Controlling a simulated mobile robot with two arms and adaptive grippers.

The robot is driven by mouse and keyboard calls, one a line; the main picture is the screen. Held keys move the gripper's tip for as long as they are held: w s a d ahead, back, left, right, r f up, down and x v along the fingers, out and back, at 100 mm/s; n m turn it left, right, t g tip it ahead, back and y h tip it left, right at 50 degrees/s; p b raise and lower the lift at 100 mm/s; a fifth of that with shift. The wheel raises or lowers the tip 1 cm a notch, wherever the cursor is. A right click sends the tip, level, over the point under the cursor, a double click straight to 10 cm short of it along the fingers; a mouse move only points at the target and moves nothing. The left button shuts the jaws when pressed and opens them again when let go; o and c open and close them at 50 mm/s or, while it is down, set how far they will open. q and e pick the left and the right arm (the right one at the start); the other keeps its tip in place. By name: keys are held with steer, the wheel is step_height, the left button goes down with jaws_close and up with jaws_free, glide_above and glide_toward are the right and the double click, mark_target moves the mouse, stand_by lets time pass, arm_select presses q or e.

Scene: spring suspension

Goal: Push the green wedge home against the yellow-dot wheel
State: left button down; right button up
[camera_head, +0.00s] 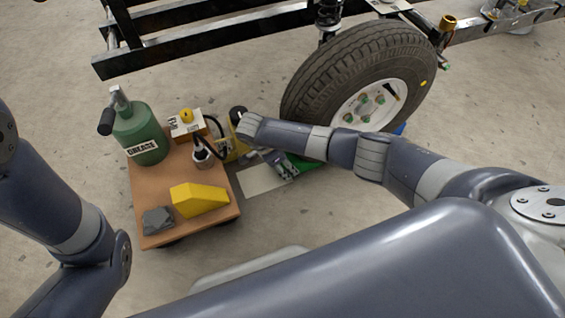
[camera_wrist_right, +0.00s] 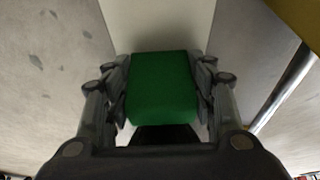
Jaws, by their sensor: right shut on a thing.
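The green wedge (camera_head: 307,163) is on the floor side of the wheel, close to the tyre's lower left. The wheel (camera_head: 322,85) has a black tyre, a white rim and a yellow dot at its right edge. My right gripper (camera_head: 284,166) is shut on the wedge. In the right wrist view the green wedge (camera_wrist_right: 162,88) sits between both fingers of my right gripper (camera_wrist_right: 162,95). My forearm hides part of the wedge and tyre bottom, so I cannot tell whether they touch. My left gripper is out of view.
A wooden cart (camera_head: 155,222) at left carries a green grease can (camera_head: 140,130), a yellow wedge (camera_head: 198,199) and a grey block (camera_head: 157,220). A blue piece (camera_head: 399,129) shows beside the tyre's right side. A black frame (camera_head: 190,50) runs above. Floor at right is clear.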

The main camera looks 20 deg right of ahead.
steer(key=o, duration=1.2)
steer(key=shift+d+f, duration=0.1)
steer(key=shift+d, duration=0.55)
steer(key=shift+o, duration=1.4)
steer(key=shift+d, duration=0.1)
steer(key=shift+r, duration=0.25)
steer(key=a+v, duration=0.1)
steer(key=v, duration=1.1)
steer(key=shift+a+f, duration=0.2)
